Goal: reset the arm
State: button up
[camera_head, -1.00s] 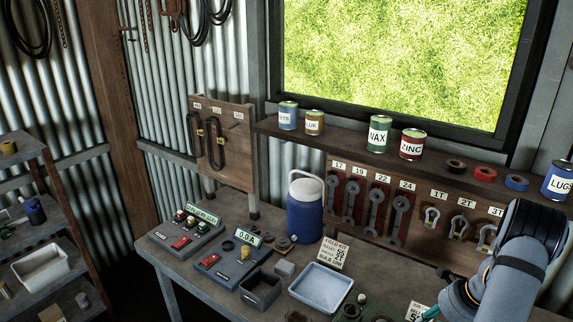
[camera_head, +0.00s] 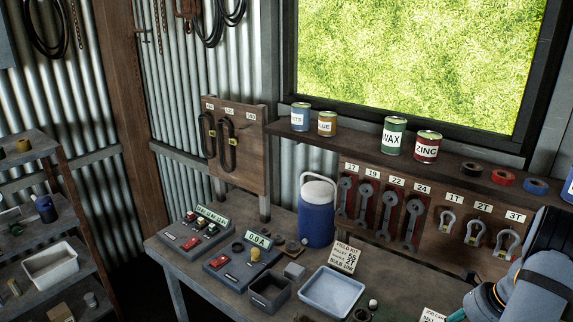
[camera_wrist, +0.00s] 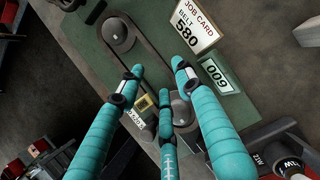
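My arm (camera_head: 540,275) shows at the lower right of the head view. Part of my teal gripper shows at the bottom edge there, beside a white card. In the wrist view my gripper (camera_wrist: 162,82) has three teal fingers, spread apart with nothing clearly held between them. Below the fingers lies a green board (camera_wrist: 85,30) with a dark belt (camera_wrist: 151,55) running between a round pulley (camera_wrist: 120,34) and a second pulley (camera_wrist: 182,112). The fingers partly hide the belt and the second pulley. I cannot tell whether a fingertip touches them.
The bench also bears a blue cooler (camera_head: 316,215), a pale tray (camera_head: 333,291) and a dark bin (camera_head: 268,292). A shelf with cans (camera_head: 394,137) runs under the window.

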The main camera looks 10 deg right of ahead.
jog(key=v, duration=0.7)
jog(key=x, duration=1.1)
jog(key=shift+s+a+f, duration=0.1)
jog(key=shift+f, duration=0.1)
notch_tip(320, 180, up, 12)
jog(key=p, duration=1)
jog(key=w+a+n+g+h+b, duration=0.2)
jog(key=w+n, duration=0.6)
jog(key=n, duration=0.6)
jog(key=shift+w+a+f+g+h+b, duration=0.3)
jog(key=shift+a+g+b, duration=0.5)
jog(key=shift+a+b, duration=0.7)
jog(key=shift+a, duration=0.25)
jog(key=shift+f, duration=0.15)
